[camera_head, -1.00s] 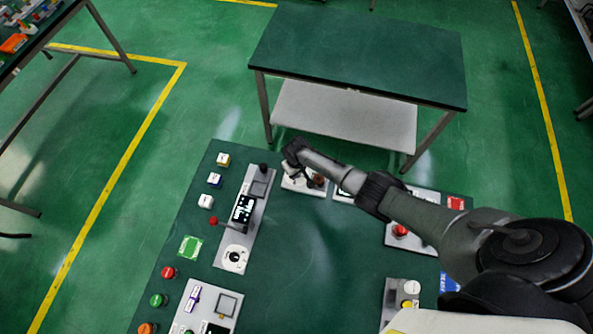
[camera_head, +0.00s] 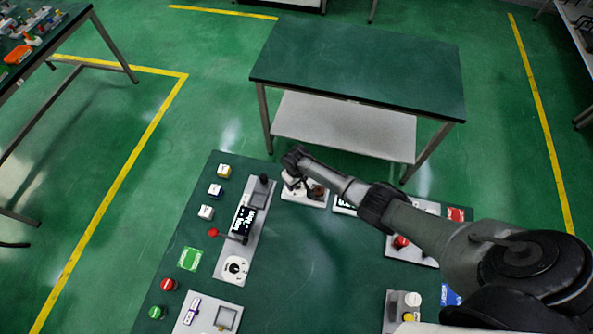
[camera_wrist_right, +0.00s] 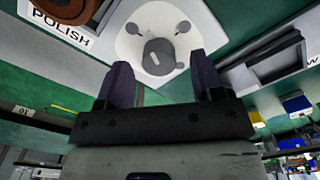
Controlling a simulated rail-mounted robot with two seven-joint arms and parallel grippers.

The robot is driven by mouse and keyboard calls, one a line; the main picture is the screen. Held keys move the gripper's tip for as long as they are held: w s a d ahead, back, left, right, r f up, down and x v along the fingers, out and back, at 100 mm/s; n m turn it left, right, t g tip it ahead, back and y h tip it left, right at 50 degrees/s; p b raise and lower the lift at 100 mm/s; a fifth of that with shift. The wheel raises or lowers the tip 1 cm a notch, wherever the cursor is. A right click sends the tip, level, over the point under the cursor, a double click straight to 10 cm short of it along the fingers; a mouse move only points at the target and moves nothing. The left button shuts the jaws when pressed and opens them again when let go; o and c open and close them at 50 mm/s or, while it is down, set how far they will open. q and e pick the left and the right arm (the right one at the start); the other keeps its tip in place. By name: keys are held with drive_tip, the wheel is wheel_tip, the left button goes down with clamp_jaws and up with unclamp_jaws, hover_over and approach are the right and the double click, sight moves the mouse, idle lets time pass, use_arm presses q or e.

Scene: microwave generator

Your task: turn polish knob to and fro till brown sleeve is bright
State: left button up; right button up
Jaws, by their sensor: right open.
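The polish unit is a pale panel (camera_head: 304,199) at the far edge of the green bench. In the right wrist view its "POLISH" label (camera_wrist_right: 61,27) shows beside a round white plate. The grey polish knob (camera_wrist_right: 160,57) with a light pointer mark stands on that plate. The brown sleeve (camera_head: 318,192) is right of my gripper in the head view; in the wrist view it is cut off at the top left (camera_wrist_right: 66,8). My right gripper (camera_wrist_right: 165,78) is open, its two fingers apart on either side of the knob in the picture. Contact cannot be told. My left gripper is out of view.
A panel with a red button (camera_head: 401,242) lies under my right arm. The bench middle is clear. An empty green-topped table (camera_head: 360,70) stands beyond.

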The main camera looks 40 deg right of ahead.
wheel_tip(320, 180, up, 12)
drive_tip(key=p, duration=0.2)
drive_tip(key=shift+r, duration=0.2)
